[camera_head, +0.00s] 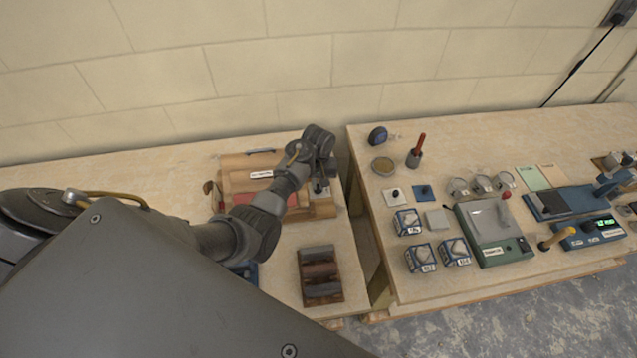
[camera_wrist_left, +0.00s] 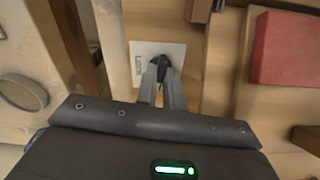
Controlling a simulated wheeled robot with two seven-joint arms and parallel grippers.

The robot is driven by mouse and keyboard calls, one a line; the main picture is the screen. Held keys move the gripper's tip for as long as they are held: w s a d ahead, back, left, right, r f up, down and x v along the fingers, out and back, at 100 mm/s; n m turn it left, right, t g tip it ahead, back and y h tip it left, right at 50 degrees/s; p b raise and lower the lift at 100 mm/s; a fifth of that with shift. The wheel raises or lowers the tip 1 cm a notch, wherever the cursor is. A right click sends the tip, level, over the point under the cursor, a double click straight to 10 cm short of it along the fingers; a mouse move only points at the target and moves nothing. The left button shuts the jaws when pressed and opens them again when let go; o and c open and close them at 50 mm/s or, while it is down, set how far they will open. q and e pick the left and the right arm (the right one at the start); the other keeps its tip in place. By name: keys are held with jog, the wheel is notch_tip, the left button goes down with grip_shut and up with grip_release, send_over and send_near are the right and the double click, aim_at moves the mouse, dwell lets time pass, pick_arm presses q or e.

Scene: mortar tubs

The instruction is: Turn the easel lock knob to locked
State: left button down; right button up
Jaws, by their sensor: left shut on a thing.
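The wooden easel (camera_head: 325,209) lies on the left bench by the wall. A small dark lock knob (camera_wrist_left: 162,62) sits on a white label plate (camera_wrist_left: 142,48) fixed to the wood in the left wrist view. My left gripper (camera_wrist_left: 162,80) is shut on the knob, its two fingers close together around it. In the head view my left gripper (camera_head: 319,181) is over the right end of the easel, and my wrist partly hides the plate there. I cannot read which setting the knob points to. My right gripper is not in view.
A rack of dark red and grey blocks (camera_head: 320,275) stands in front of the easel. A red block (camera_wrist_left: 286,48) lies beside the plate. A gap separates this bench from the right bench (camera_head: 385,285), which holds tubs, blue boxes and scales.

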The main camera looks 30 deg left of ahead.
pick_arm(q)
jog(key=m, duration=1.2)
jog(key=shift+m, duration=2.1)
jog(key=c, duration=1.5)
grip_release()
jog(key=shift+w+f, duration=0.1)
